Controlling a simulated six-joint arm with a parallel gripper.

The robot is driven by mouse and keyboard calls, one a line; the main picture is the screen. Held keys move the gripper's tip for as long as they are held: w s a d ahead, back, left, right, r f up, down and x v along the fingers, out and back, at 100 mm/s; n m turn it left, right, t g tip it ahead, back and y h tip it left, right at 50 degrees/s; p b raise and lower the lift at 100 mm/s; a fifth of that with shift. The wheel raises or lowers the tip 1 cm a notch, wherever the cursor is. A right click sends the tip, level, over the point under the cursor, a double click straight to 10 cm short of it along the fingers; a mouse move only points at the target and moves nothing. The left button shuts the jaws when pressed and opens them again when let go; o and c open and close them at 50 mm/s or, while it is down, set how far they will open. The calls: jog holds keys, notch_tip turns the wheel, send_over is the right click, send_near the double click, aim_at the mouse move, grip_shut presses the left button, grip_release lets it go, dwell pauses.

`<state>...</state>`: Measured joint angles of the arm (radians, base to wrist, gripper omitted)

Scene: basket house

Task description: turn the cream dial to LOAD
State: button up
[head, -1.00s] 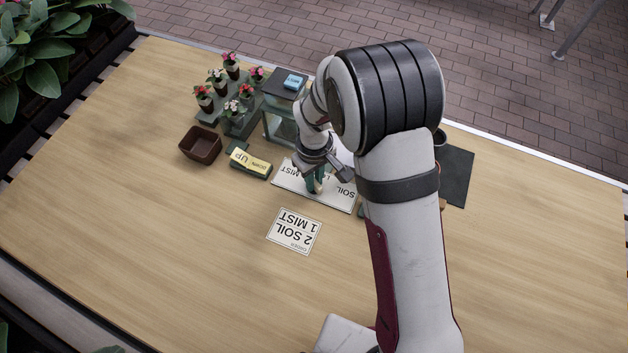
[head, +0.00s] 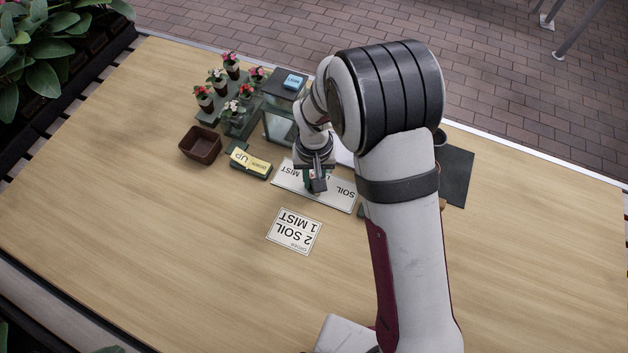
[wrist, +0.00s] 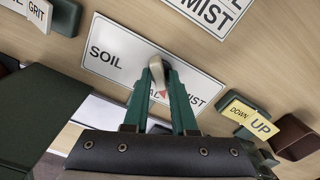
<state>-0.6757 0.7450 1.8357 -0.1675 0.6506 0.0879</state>
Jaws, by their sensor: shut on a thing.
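The cream dial (wrist: 157,68) stands on a white label plate (wrist: 118,68) with SOIL at its left and MIST at its right in the wrist view. A middle word on the plate is partly hidden by my fingers. A small red mark (wrist: 163,93) shows between the fingers. My gripper (wrist: 157,66) has its green fingers shut on the dial. In the head view my gripper (head: 314,188) points down over the plate (head: 290,178), and the dial is hidden there. I cannot tell which word the dial points to.
A white card (head: 294,232) reading 2 SOIL 1 MIST lies in front. A yellow UP/DOWN switch (head: 250,163), a brown pot (head: 200,144), flower pots (head: 232,66) and a glass-sided box with a blue button (head: 293,81) stand left. The front left table is clear.

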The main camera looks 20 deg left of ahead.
jog(key=m, duration=0.4)
jog(key=shift+m, duration=0.4)
jog(key=m, duration=0.4)
jog(key=o, duration=1.4)
jog(key=shift+o, duration=0.2)
jog(key=shift+r, duration=3.5)
